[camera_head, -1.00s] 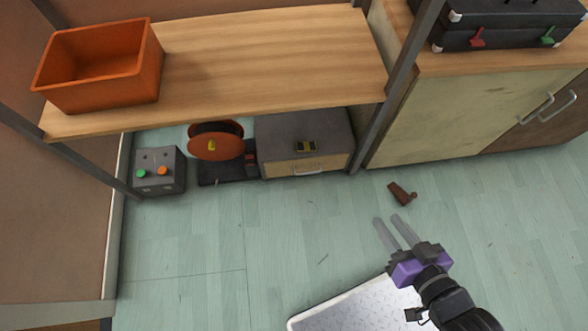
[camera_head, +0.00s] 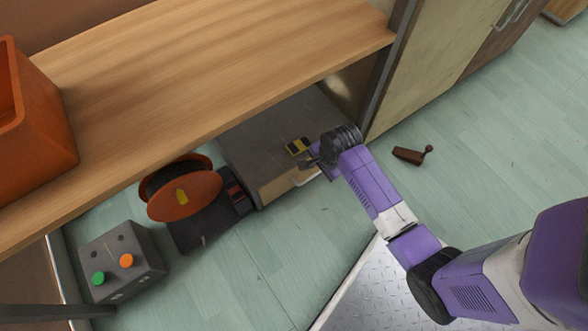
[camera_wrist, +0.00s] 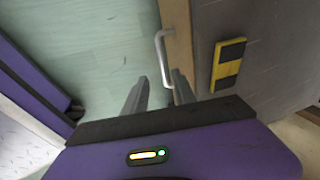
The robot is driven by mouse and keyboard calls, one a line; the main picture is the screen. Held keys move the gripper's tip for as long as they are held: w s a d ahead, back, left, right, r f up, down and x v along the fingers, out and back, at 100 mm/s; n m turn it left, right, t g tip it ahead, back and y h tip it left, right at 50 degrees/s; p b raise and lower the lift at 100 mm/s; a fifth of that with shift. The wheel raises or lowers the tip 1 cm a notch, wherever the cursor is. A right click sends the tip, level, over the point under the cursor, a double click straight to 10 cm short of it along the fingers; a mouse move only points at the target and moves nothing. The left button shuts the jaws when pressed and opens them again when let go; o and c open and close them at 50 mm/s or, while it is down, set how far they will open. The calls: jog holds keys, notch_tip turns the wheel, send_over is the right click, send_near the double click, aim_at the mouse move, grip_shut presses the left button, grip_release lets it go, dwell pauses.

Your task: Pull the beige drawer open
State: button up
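The beige drawer (camera_head: 278,190) is the front of a low grey cabinet (camera_head: 262,135) under the wooden shelf; it looks closed. Its pale bar handle (camera_wrist: 160,45) shows in the wrist view, standing off the drawer front (camera_wrist: 178,30). In the head view my gripper (camera_head: 308,164) is at the right part of the drawer front and partly hides the handle. In the wrist view my gripper (camera_wrist: 160,92) is open, its two fingers apart. The handle's near end lies by the right finger; I cannot tell whether they touch.
A yellow and black block (camera_head: 299,146) lies on the cabinet top. An orange reel device (camera_head: 184,195) stands left of the cabinet, and a grey button box (camera_head: 122,262) further left. The wooden shelf (camera_head: 200,70) overhangs. A brown object (camera_head: 410,155) lies on otherwise open floor at right.

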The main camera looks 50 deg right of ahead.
aim_at(310, 178)
jog(key=b+x, duration=0.1)
jog(key=x, duration=0.1)
jog(key=b+x, duration=0.2)
jog(key=x, duration=0.1)
jog(key=b+x, duration=0.2)
jog(key=x, duration=0.1)
jog(key=shift+w+a+f, duration=0.2)
jog(key=shift+w+a, duration=0.15)
jog(key=shift+w, duration=0.05)
grip_shut()
dwell(1.1)
